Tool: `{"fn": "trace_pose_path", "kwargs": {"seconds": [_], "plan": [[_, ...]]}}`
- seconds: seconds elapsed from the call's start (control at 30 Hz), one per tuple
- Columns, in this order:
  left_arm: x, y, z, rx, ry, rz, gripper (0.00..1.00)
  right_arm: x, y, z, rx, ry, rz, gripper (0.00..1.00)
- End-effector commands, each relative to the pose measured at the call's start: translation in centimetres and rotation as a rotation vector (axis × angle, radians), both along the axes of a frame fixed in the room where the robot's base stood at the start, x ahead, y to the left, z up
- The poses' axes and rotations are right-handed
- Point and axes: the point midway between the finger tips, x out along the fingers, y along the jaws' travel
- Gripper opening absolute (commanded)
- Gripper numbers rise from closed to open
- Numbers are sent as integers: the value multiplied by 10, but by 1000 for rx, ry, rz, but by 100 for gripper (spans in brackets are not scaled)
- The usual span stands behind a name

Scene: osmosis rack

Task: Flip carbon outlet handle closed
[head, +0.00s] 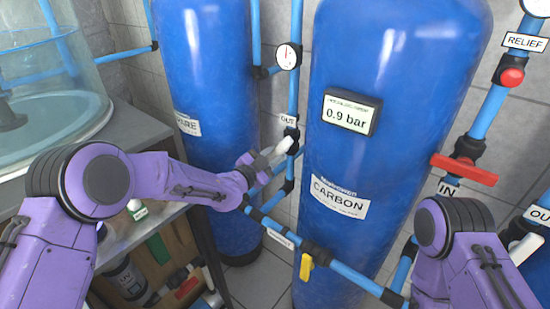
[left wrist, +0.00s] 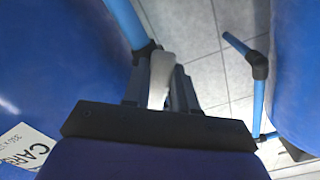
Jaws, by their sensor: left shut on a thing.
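The carbon tank (head: 330,170) is a tall blue cylinder labelled CARBON in the head view. The outlet handle (head: 286,147), white, sits on a valve on the blue pipe at the tank's left, below a small OUT label (head: 289,120). It slants down to the left there. My left gripper (head: 264,160) is shut on the handle's lower left end. In the left wrist view the white handle (left wrist: 160,75) shows between the two dark fingers. Part of the valve body is hidden. My right arm shows at the lower right; its gripper is out of frame.
A second blue tank (head: 215,70) stands close behind my left gripper. A red handle (head: 464,170) is on the carbon inlet pipe, and a yellow handle (head: 306,267) is on the low blue pipe. A gauge (head: 287,56) hangs above the outlet valve.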

Motion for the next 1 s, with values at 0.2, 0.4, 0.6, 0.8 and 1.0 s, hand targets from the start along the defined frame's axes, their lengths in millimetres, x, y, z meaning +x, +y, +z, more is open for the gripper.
{"fn": "trace_pose_path", "kwargs": {"seconds": [0.2, 0.4, 0.6, 0.8, 1.0], "plan": [[-1, -1, -2, 3, 4, -3, 0, 0, 0, 0, 0, 0, 0, 52], [-1, -1, -1, 1, 3, -2, 52, 0, 0, 0, 0, 0, 0, 52], [-2, 1, -1, 0, 2, -1, 52, 0, 0, -1, 0, 0, 0, 52], [-30, 21, -3, 0, 2, 0, 52, 0, 0, -13, 0, 0, 0, 52], [-69, 48, -3, 0, 1, -1, 52, 0, 0, -24, 0, 0, 0, 52]]}}
